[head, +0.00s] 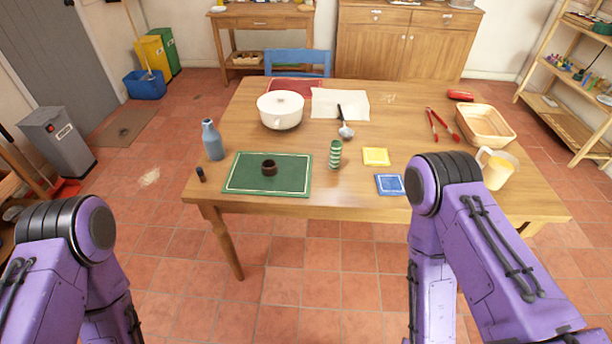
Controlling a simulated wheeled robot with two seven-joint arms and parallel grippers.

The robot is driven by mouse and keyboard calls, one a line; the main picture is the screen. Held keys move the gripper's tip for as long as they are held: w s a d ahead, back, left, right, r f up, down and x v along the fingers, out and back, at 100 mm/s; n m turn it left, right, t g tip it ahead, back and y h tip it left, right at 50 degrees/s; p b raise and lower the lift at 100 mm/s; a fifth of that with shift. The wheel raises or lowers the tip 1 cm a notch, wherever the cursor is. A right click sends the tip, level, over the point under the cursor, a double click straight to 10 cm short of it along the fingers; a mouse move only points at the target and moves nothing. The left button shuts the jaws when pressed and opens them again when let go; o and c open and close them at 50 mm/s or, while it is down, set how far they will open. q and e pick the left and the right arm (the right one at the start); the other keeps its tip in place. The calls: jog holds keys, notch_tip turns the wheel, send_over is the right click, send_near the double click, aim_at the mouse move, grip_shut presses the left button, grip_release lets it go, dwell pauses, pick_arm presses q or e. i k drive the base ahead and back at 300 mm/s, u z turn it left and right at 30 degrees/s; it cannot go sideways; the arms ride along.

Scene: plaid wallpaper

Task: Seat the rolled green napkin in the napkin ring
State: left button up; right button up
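A green and white striped roll (335,154), which looks like the rolled napkin, stands upright on the wooden table, just right of the green placemat. A small dark brown ring (269,168), which looks like the napkin ring, sits on the green placemat (240,184) with its opening facing up. The ring and the roll are apart. My purple arms show at the lower left and lower right, bent down out of the picture. Neither of my grippers is in view.
A blue-grey bottle (213,141) and small dark bottle (200,174) stand left of the placemat. A white pot (280,111), ladle (346,131), yellow tile (376,156) and blue tile (389,184) surround the roll. A pale yellow jug (497,171) is beyond my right arm.

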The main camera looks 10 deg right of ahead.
aim_at(270, 163)
jog(key=u, duration=0.3)
jog(key=k, duration=0.65)
jog(key=z, duration=0.8)
jog(key=i, duration=1.45)
jog(key=u, duration=0.4)
